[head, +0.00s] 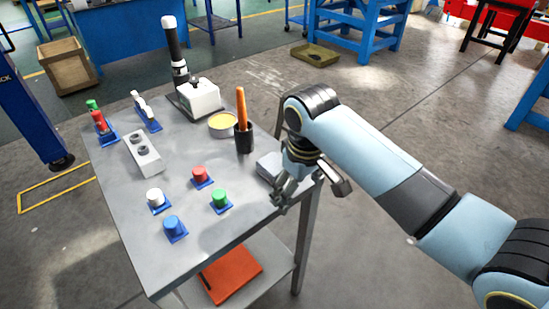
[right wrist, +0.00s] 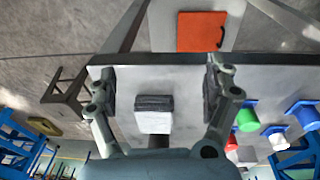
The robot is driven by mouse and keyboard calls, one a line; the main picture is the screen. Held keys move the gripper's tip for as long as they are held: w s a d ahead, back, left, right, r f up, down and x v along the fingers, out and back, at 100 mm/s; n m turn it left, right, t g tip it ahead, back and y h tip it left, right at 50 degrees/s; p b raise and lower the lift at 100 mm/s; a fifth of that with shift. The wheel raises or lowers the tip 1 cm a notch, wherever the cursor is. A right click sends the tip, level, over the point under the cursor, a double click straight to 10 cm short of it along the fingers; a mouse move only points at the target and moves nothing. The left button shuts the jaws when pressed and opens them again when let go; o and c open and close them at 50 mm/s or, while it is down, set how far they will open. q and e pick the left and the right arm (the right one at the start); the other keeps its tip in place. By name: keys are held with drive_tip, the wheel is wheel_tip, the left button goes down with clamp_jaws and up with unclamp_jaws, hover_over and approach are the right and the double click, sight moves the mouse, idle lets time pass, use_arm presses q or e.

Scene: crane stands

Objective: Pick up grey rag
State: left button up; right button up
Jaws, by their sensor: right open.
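The grey rag (head: 268,165) is a folded, flat block near the right edge of the grey metal table (head: 120,185), partly hidden behind my right gripper (head: 308,192) in the head view. In the right wrist view the rag (right wrist: 154,115) has a pale front part and a darker grey edge. It lies between the lines of the two spread fingers of my right gripper (right wrist: 160,80), apart from both. The right gripper is open and empty, above the table's right edge. My left gripper is not in view.
A black cup (head: 244,139) with an orange-handled tool stands close behind the rag. A yellow-topped tin (head: 222,124), a white device (head: 200,98) and several coloured knobs on blue bases stand on the table.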

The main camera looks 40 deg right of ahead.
drive_tip(key=shift+g, duration=0.3)
drive_tip(key=w+r, duration=0.1)
drive_tip(key=w, duration=0.1)
drive_tip(key=w+r, duration=0.2)
drive_tip(key=w+r+p, duration=0.1)
drive_tip(key=w+r, duration=0.1)
drive_tip(key=shift+w, duration=0.35)
drive_tip(key=shift+g+y, duration=0.3)
drive_tip(key=w+r, duration=0.1)
drive_tip(key=r, duration=0.1)
drive_tip(key=w+r, duration=0.2)
drive_tip(key=shift+w+d+p, duration=0.15)
drive_tip(key=shift+d+p, duration=0.05)
drive_tip(key=shift+p, duration=0.2)
hover_over(274, 163)
drive_tip(key=f, duration=0.4)
drive_tip(key=shift+a+f, duration=0.25)
drive_tip(key=shift+f, duration=0.1)
drive_tip(key=f, duration=0.2)
drive_tip(key=f+b, duration=0.1)
drive_tip(key=f, duration=0.2)
drive_tip(key=shift+w+d+f, duration=0.1)
drive_tip(key=shift+d+f, duration=0.1)
drive_tip(key=shift+f, duration=0.15)
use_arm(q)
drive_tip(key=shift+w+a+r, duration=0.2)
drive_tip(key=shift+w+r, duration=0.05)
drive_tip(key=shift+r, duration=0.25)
use_arm(e)
drive_tip(key=shift+c, duration=0.4)
